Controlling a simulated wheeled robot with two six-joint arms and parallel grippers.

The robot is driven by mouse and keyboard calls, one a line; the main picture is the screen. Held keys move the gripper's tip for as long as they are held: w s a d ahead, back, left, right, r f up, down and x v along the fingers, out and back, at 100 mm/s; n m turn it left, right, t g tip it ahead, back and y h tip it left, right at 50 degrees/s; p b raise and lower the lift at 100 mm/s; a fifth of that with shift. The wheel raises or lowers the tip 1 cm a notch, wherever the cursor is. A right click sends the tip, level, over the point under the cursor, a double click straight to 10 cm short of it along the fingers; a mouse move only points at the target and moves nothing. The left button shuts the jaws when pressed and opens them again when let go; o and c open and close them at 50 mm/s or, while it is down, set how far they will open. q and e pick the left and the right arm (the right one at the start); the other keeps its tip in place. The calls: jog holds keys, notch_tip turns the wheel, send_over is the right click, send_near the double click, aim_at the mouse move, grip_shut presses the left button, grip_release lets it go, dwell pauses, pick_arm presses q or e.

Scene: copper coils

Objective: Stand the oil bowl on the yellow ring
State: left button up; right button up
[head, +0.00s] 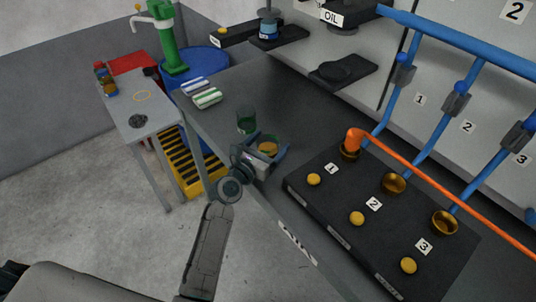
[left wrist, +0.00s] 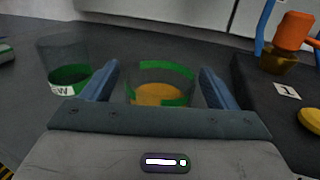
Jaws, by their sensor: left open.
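The oil bowl, a clear glass with green marks and amber liquid, stands on the dark bench in the head view (head: 267,147). It also shows between my fingers in the left wrist view (left wrist: 160,94). My left gripper (head: 268,150) is open, with one blue finger on each side of the bowl. I cannot tell whether the fingers touch it. The yellow ring (head: 142,96) lies flat on the small grey side table (head: 159,104) at the left, with nothing on it. My right gripper is not in view.
A green glass (head: 246,120) stands close beside the bowl, left of my gripper in the left wrist view (left wrist: 66,70). A black block (head: 336,204) with copper cups is to the right. A blue drum (head: 203,60) and green pump (head: 170,47) stand behind the side table.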

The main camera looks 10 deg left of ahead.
pick_arm(q)
jog(key=c, duration=1.3)
